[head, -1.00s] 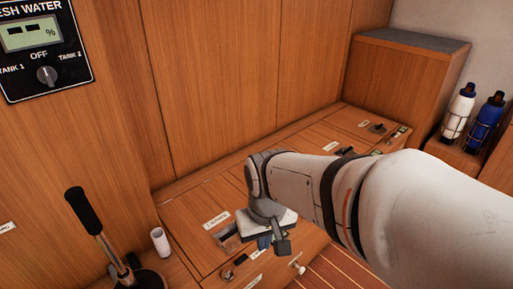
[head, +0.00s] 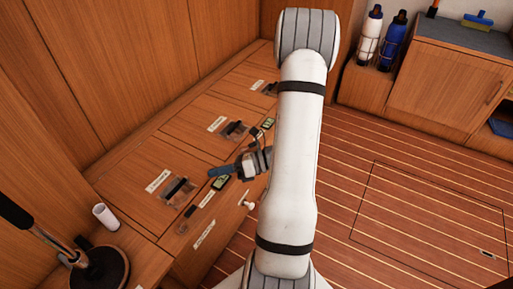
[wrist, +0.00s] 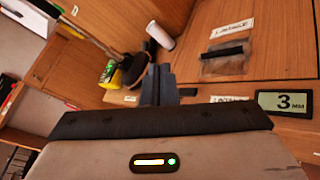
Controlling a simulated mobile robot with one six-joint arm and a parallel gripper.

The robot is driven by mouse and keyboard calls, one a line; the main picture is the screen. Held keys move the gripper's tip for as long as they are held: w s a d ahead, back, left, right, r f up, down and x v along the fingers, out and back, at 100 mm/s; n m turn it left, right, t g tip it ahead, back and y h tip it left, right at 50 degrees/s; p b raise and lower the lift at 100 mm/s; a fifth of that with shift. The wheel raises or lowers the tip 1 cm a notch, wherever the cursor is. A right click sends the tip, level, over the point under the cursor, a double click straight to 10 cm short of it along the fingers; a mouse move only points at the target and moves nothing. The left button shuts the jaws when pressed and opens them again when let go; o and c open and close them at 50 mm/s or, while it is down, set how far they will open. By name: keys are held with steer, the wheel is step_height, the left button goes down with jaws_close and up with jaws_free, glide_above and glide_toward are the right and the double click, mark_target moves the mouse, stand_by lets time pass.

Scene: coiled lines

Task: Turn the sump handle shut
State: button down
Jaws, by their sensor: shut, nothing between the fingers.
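The labels are too small to read, so I cannot tell which handle is the sump handle. Dark handles sit in clear recesses on the wooden bench lids: a near one (head: 178,189), a middle one (head: 234,129) and a far one, partly hidden by my arm. The near one also shows in the wrist view (wrist: 226,54). A small dark lever (head: 187,214) is at the bench's front edge. My gripper (head: 213,172) is shut and empty, over the front part of the bench, right of the near handle. Its closed fingers show in the wrist view (wrist: 157,78).
A small display (head: 220,184) lies under my gripper; it reads 3 mm in the wrist view (wrist: 285,102). A white knob (head: 249,205) sticks out of the bench front. A white cup (head: 105,217) and a black-gripped pump lever (head: 45,240) stand at left. The striped floor (head: 400,180) is clear.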

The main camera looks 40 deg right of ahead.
steer(key=d+f+m+t+h, duration=0.7)
steer(key=d+m+t, duration=0.2)
steer(key=d+m, duration=0.45)
steer(key=m+t+h, duration=0.1)
steer(key=m+h, duration=0.7)
steer(key=m, duration=0.2)
glide_toward(250, 146)
steer(key=w+d+b, duration=0.2)
steer(key=w+b, duration=0.2)
steer(key=w, duration=0.2)
steer(key=shift+d+f, duration=0.4)
